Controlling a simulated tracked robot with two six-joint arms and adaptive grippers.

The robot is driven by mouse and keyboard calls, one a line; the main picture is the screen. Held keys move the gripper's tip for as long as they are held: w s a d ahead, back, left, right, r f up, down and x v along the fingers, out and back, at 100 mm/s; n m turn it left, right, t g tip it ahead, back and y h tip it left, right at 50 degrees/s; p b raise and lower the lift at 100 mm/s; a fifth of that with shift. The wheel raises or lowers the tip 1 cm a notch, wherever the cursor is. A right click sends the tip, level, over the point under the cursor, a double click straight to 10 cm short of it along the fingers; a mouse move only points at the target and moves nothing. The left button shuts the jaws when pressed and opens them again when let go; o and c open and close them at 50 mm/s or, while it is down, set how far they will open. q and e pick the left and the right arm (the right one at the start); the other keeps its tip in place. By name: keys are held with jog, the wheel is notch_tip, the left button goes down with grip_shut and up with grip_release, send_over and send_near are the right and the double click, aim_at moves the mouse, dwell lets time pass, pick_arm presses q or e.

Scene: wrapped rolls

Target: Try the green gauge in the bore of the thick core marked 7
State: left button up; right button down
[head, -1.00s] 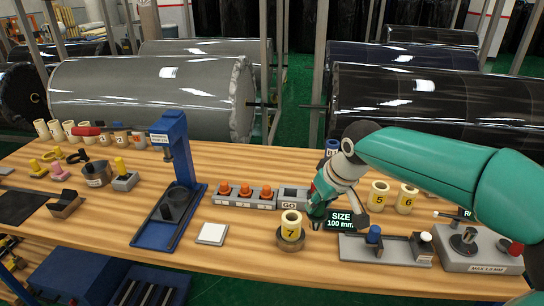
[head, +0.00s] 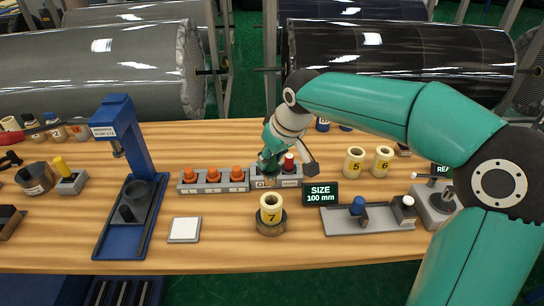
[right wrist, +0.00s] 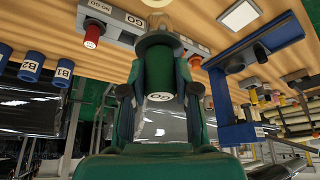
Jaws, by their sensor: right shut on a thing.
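The thick core marked 7 (head: 271,212) is a pale yellow tube standing upright in a dark round holder (head: 271,228) on the bench, its open bore facing up. My right gripper (head: 268,166) is behind the core in the head view, at the GO end of the gauge block (head: 291,181). In the right wrist view my right gripper (right wrist: 158,92) is shut on the green gauge (right wrist: 158,72), which bears a GO label. The gauge is apart from the core in the head view. I cannot tell how far its lower end clears the block. My left gripper is out of view.
A red gauge (head: 289,163) stands at the block's NO GO end. Orange pegs in a grey rack (head: 213,183) are on the left. A white pad (head: 184,230) and blue press (head: 127,155) stand left.

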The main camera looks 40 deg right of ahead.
aim_at(273, 184)
jog(key=shift+s+d+f+b, duration=0.1)
jog(key=shift+f+b, duration=2.2)
jog(key=shift+f, duration=0.4)
jog(key=shift+f+b, duration=0.4)
jog(key=shift+f, duration=0.05)
jog(key=shift+f+b, duration=0.3)
jog(key=shift+b, duration=0.05)
jog(key=shift+f+b, duration=1.2)
jog(key=shift+f, duration=0.2)
dwell(0.5)
jog(key=shift+r+p, duration=2.85)
jog(key=shift+r, duration=0.7)
